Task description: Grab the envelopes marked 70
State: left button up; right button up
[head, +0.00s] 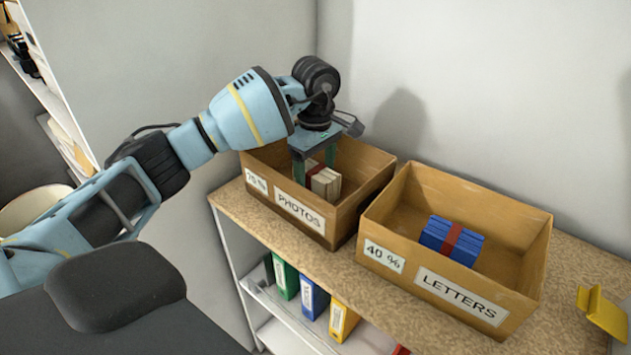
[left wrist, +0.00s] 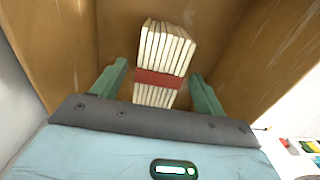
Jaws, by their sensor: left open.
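A bundle of cream envelopes (head: 326,184) with a red band stands inside the left cardboard box (head: 285,208), whose labels read PHOTOS and what looks like 70 %. My left gripper (head: 314,167) is open and reaches down into this box over the bundle. In the left wrist view the bundle (left wrist: 165,50) lies between and ahead of the two green fingers of the gripper (left wrist: 157,82), with a gap on each side. I cannot tell how deep the fingers sit along it. My right gripper is not in view.
A second box (head: 390,232), labelled 40 % and LETTERS, stands to the right with a blue red-banded bundle (head: 452,240). Both boxes are on a speckled shelf top (head: 565,290) against the wall. A yellow object (head: 603,312) is at the right. Binders (head: 314,297) stand below.

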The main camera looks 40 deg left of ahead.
aim_at(316, 169)
pick_arm(q)
jog(key=shift+f, duration=1.65)
jog(key=c, duration=1.1)
